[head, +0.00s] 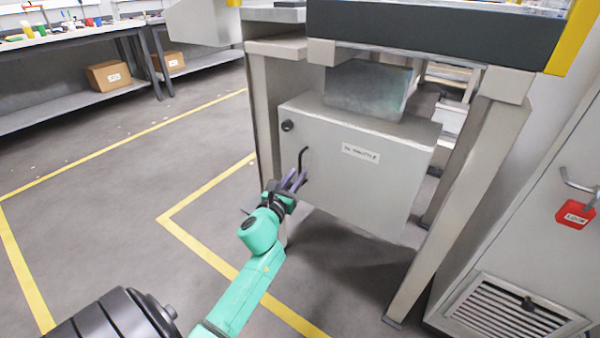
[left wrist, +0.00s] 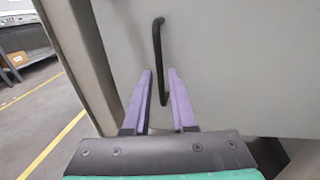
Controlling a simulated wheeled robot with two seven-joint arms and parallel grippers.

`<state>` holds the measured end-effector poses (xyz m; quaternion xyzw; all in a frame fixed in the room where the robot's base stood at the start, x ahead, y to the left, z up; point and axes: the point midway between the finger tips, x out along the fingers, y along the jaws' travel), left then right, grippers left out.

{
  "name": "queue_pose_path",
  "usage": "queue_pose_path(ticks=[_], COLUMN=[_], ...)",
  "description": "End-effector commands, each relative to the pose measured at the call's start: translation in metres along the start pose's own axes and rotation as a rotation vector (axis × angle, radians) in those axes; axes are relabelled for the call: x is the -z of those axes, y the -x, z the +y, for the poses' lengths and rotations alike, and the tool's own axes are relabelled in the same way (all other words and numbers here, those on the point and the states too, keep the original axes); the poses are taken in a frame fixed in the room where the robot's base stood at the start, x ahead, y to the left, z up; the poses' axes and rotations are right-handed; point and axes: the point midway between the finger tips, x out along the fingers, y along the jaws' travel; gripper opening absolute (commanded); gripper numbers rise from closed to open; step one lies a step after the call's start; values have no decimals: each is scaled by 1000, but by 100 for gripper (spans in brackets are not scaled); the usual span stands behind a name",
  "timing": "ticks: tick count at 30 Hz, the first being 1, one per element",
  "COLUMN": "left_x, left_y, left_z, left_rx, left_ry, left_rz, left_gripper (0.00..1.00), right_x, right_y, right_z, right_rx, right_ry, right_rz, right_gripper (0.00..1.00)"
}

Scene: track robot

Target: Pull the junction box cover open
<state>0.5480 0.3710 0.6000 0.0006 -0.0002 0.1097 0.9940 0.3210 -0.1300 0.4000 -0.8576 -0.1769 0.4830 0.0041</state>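The junction box (head: 350,185) is a grey box under the machine frame, with a label and a round black knob on its front cover. The cover looks closed. A black bar handle (head: 301,157) stands upright near the cover's left edge; it also shows in the left wrist view (left wrist: 157,45). My left gripper (head: 295,178) is at the handle's lower part. In the left wrist view its two purple fingers (left wrist: 160,74) stand apart, one on each side of the handle, with narrow gaps visible. My right gripper is not in view.
Metal frame legs stand left (head: 263,120) and right (head: 463,190) of the box. A grey cabinet with a red lock tag (head: 574,214) is at the right. Open floor with yellow lines (head: 180,205) lies left; a workbench (head: 80,38) is beyond.

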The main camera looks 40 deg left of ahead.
Motion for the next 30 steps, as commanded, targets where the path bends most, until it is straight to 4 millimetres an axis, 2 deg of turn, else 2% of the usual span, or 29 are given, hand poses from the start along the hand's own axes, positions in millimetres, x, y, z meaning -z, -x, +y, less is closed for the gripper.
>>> queue_pose_path(ticks=[3,7,14,15,16,30], left_x=[1,0,1,1,1,1], left_y=[-23,-33,-34,-34,-34,-33], left_z=[0,0,0,0,0,0], left_rx=[-1,0,0,0,0,0], left_ry=[1,-1,0,0,1,2], left_rz=[-1,0,1,1,1,1], left_gripper=[24,24,24,9,0,0], right_x=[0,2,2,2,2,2], right_y=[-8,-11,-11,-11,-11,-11], right_z=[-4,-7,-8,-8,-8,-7], right_rx=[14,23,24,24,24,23], right_ry=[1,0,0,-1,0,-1], right_rz=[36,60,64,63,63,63], right_gripper=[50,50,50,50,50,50])
